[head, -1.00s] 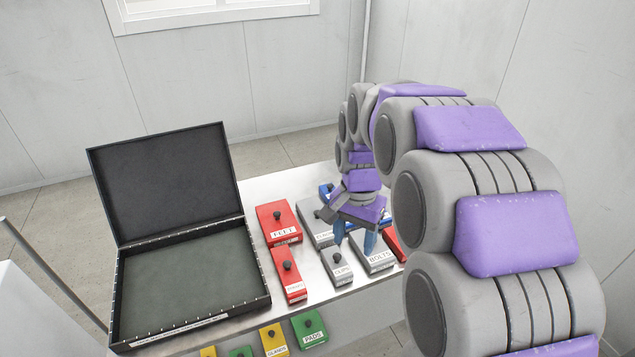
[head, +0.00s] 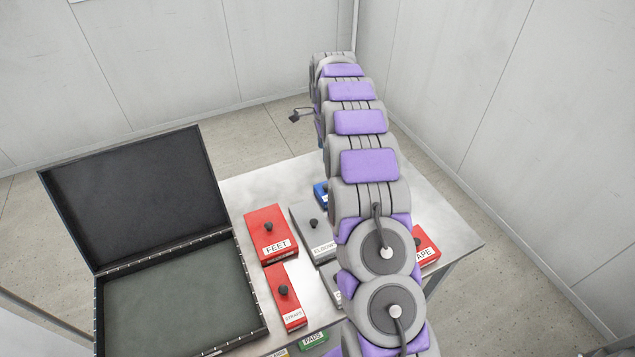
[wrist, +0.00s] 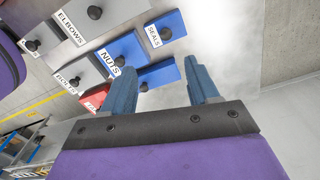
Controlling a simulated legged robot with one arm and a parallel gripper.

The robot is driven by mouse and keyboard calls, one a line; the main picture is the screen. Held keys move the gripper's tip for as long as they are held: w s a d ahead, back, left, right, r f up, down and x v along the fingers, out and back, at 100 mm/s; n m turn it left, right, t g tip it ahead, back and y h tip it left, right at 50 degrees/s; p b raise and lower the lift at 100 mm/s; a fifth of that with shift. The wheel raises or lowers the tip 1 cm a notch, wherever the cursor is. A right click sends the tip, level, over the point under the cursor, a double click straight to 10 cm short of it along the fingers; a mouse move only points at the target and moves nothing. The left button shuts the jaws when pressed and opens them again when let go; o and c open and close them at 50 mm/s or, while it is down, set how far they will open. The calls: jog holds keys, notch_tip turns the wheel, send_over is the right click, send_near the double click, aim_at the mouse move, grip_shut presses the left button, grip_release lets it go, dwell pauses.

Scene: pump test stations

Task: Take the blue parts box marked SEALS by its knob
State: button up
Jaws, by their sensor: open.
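The blue SEALS box (wrist: 154,36) shows in the wrist view, beyond my gripper's fingertips and near the bare edge of the table. Its dark knob (wrist: 167,33) stands at the right part of its top. My gripper (wrist: 158,66) is open, with two blue fingers apart and nothing held between them. The fingertips appear apart from the SEALS box. In the head view my arm hides the gripper and most of the blue boxes. A blue box (head: 320,194) peeks out left of the arm, its label hidden.
The blue NUTS box (wrist: 121,54) and another blue box (wrist: 160,75) lie close to the fingers. Grey ELBOWS (head: 313,240), red FEET (head: 268,230), STRAPS (head: 283,290) and a red box (head: 427,244) stand around. An open black case (head: 235,252) is at left.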

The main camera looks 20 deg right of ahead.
jog(key=w, duration=0.1)
jog(key=b, duration=0.2)
send_over(325, 185)
jog(key=f, duration=1.1)
jog(key=shift+a+f, duration=0.2)
jog(key=shift+f, duration=0.15)
jog(key=shift+d+f+b, duration=0.15)
jog(key=shift+f+b, duration=0.35)
jog(key=shift+f, duration=1.1)
jog(key=shift+d+f+b, duration=0.1)
jog(key=shift+f+b, duration=0.4)
jog(key=shift+f, duration=1.05)
jog(key=shift+s+r, duration=0.1)
grip_shut()
